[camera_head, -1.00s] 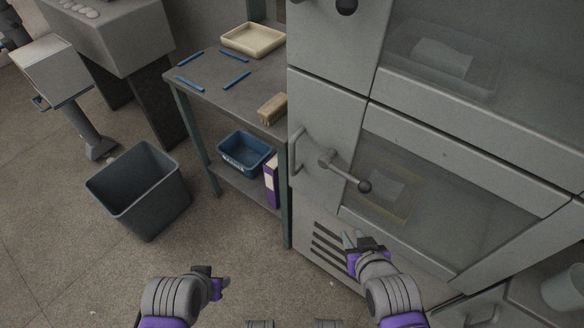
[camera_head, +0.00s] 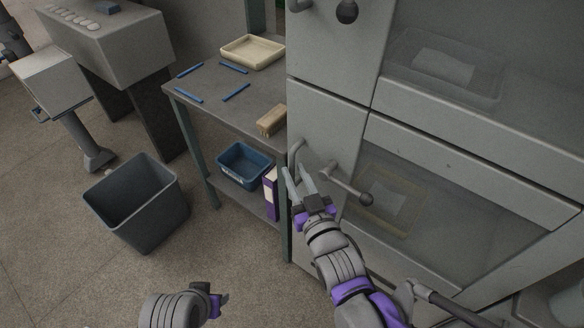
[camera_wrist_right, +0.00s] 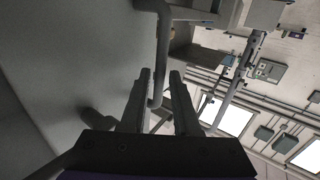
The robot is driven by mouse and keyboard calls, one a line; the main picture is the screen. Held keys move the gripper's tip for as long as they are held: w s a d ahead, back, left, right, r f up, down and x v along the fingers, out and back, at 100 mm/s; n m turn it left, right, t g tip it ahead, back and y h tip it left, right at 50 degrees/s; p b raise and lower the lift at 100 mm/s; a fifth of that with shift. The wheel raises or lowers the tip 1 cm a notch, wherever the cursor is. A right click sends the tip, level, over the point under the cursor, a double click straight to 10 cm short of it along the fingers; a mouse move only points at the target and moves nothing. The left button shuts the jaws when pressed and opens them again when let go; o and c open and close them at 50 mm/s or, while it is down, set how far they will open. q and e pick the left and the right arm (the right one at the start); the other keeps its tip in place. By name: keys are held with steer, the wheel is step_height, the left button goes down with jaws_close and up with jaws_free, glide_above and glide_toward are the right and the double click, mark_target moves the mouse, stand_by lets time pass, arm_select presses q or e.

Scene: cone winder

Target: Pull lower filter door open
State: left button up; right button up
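The lower filter door (camera_head: 335,125) is a grey panel on the machine front and looks closed. A curved bar handle (camera_head: 297,150) sits at its left edge, and a ball-ended lever (camera_head: 346,184) is to the right of it. My right gripper (camera_head: 298,170) is open in front of the door, its fingertips at the handle and hiding its lower part. In the right wrist view the handle bar (camera_wrist_right: 162,50) runs down between the spread fingertips (camera_wrist_right: 160,75); contact cannot be told. My left gripper (camera_head: 222,298) is low and away from the door; its fingers are unclear.
A shelf table (camera_head: 215,95) stands left of the machine with a cream tray (camera_head: 252,52), blue sticks and a brush (camera_head: 271,121). Below are a blue bin (camera_head: 243,165) and a purple binder (camera_head: 270,192). A dark waste bin (camera_head: 137,205) stands on open floor.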

steer(key=shift+x, duration=1.3)
jaws_close()
stand_by(0.5)
